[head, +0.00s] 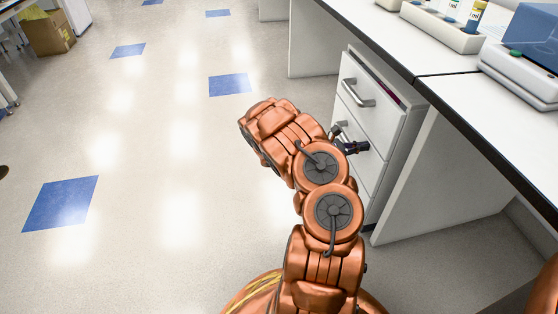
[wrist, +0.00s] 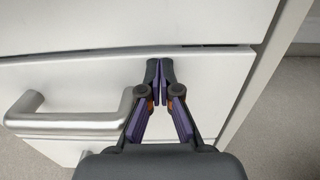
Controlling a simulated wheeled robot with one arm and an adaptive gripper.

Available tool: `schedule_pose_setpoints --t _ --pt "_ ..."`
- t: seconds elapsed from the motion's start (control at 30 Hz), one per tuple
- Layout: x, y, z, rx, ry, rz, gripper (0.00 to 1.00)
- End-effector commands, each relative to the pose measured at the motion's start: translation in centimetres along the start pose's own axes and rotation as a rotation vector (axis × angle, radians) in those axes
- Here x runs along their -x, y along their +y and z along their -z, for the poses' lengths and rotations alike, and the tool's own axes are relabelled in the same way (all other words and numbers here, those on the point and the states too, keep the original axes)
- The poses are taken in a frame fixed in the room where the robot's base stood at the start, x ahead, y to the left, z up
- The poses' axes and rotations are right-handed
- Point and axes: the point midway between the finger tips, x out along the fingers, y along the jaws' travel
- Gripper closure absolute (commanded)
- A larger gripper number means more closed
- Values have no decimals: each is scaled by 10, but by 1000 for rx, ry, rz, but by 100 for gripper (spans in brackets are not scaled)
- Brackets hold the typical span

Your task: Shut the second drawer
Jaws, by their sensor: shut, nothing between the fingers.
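The second drawer (wrist: 215,85) has a white front that fills the middle of the wrist view, with a grey bar handle (wrist: 75,122) at left. In the head view the second drawer (head: 368,168) is partly hidden by my arm. My gripper (wrist: 160,68) is shut and empty. Its fingertips point at the drawer front, right of the handle and just below the upper seam. I cannot tell whether they touch the front. In the head view my gripper (head: 354,147) is beside the cabinet front. How far the second drawer stands out is unclear.
The top drawer (head: 370,98) has its own handle (head: 355,93) and seems to stand out slightly, with a dark gap behind its front. The white bench (head: 450,85) overhangs the cabinet and carries racks and equipment.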

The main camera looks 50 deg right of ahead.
Motion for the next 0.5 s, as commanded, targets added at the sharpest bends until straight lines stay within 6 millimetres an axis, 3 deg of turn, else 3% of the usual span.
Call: schedule_pose_setpoints --t 0.5 --pt "-8 -2 -1 -1 0 6 100"
